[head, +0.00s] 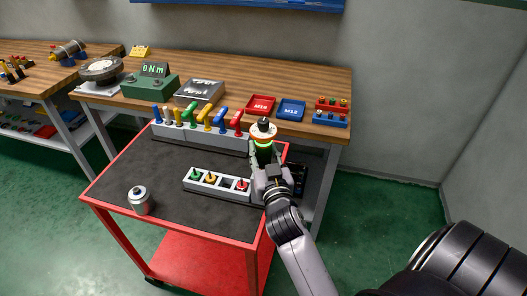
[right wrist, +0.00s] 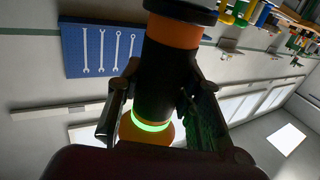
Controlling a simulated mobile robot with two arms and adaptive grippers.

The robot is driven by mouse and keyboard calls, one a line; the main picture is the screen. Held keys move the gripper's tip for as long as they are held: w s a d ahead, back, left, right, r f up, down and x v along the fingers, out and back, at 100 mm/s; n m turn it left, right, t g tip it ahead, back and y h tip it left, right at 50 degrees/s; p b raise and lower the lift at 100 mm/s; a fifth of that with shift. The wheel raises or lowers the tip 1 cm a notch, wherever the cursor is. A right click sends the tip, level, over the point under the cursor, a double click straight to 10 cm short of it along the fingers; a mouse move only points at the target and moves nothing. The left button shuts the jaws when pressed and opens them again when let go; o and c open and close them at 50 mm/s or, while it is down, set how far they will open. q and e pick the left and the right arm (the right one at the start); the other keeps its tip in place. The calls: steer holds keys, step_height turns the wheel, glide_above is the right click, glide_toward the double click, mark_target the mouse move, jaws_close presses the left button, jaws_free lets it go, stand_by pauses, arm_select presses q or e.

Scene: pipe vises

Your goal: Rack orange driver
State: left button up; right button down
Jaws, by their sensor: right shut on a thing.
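The orange driver (head: 264,132) is held up by my right gripper (head: 265,163) above the right part of the red cart. It is a thick black cylinder with orange bands and a glowing green ring. In the right wrist view the driver (right wrist: 165,85) fills the middle, with the gripper's fingers (right wrist: 155,108) closed on both sides of it. A grey rack (head: 212,191) on the cart's dark mat holds green, orange and red pieces, left of the gripper. A dark holder (head: 299,177) shows partly behind the gripper. My left gripper is not in view.
A grey rack of coloured-handled tools (head: 200,133) stands at the cart's back edge. A metal can (head: 140,200) stands at front left. The mat between is clear. The wooden bench (head: 230,85) behind carries red and blue trays, a green meter and a blue socket holder.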

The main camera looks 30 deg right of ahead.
mark_target(265, 130)
steer(key=shift+f+b, duration=0.5)
steer(key=shift+b, duration=0.05)
stand_by(0.4)
steer(key=shift+f, duration=0.15)
stand_by(0.6)
steer(key=c, duration=1)
jaws_free()
steer(key=shift+c, duration=0.2)
steer(key=shift+f, duration=0.2)
steer(key=shift+r, duration=0.35)
step_height(265, 130, up, 9)
steer(key=p, duration=0.8)
steer(key=shift+r, duration=0.2)
steer(key=shift+s+f, duration=0.1)
